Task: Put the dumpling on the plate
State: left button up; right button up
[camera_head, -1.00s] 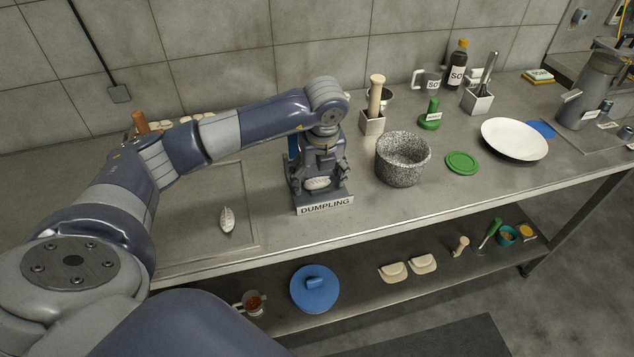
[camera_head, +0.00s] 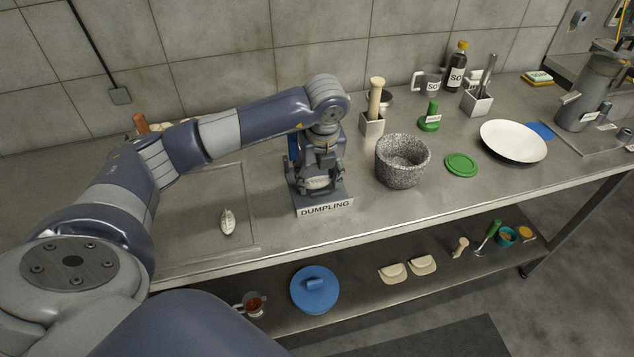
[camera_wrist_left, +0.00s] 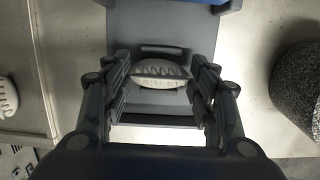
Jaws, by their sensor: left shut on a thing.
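A whitish pleated dumpling (camera_head: 318,183) sits in the grey holder labelled DUMPLING (camera_head: 325,208) near the front of the counter. It also shows in the left wrist view (camera_wrist_left: 161,75), between the fingers. My left gripper (camera_head: 319,186) points down into the holder and is shut on this dumpling, which is still at the holder. The fingers hide part of it in the head view. A white round plate (camera_head: 513,141) lies empty on the right part of the counter. My right gripper is not in view.
A speckled stone bowl (camera_head: 402,161) stands just right of the holder, between it and the plate. A green lid (camera_head: 461,164) lies before the plate. A second dumpling-like piece (camera_head: 227,221) lies left of the holder. Bottles and utensil holders stand along the back.

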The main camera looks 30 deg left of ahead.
aim_at(318, 178)
pick_arm(q)
jog(key=shift+r, duration=0.3)
jog(key=shift+r+p, duration=1.15)
jog(key=shift+r, duration=0.55)
